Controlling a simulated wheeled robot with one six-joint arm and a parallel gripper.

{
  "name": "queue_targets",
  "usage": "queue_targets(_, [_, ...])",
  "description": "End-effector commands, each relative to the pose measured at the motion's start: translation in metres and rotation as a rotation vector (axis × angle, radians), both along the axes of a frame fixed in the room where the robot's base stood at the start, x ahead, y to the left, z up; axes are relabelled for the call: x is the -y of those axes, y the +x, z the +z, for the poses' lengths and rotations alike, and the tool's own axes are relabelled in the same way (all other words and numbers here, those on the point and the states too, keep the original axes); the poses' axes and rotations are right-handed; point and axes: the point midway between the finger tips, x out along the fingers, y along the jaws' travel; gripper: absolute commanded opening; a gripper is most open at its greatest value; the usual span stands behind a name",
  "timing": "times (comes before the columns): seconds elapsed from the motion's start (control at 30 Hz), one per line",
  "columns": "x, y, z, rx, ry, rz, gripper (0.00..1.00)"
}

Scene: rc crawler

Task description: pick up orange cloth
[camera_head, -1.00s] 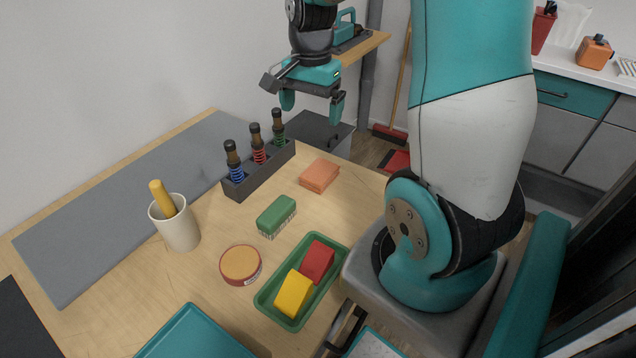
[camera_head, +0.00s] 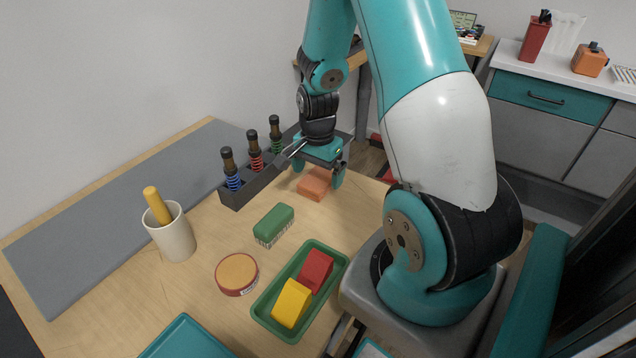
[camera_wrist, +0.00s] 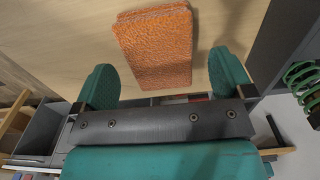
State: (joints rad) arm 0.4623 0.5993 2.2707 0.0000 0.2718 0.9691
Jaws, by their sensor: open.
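The folded orange cloth (camera_head: 314,184) lies flat on the wooden table near its far right edge. In the wrist view the orange cloth (camera_wrist: 157,47) lies ahead of the two green fingertips, in line with the space between them. My gripper (camera_head: 318,172) is open and empty, low over the far part of the cloth. In the wrist view my gripper (camera_wrist: 165,80) shows a finger on either side of the gap. The fingers partly hide the cloth in the head view. I cannot tell whether they touch the table.
A dark rack (camera_head: 240,191) with several colored-spring shock absorbers stands just left of the gripper. A green brush-like block (camera_head: 274,225), a round tin (camera_head: 237,273) and a green tray (camera_head: 262,309) with red and yellow blocks are nearer. A cup (camera_head: 177,238) stands left.

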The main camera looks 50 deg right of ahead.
Motion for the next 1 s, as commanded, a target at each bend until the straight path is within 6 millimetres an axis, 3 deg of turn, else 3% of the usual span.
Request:
queue_targets(0.13, [0.000,-0.001,-0.020,-0.002,0.001,0.000,0.99])
queue_targets(0.4, [0.000,0.000,-0.024,0.001,-0.001,0.000,0.99])
queue_targets(0.43, [0.000,0.000,-0.024,0.001,-0.001,0.000,0.97])
queue_targets(0.67, [0.000,0.000,-0.024,0.000,-0.001,0.000,0.46])
queue_targets(1.0, [0.001,0.000,-0.021,0.001,-0.001,0.000,0.46])
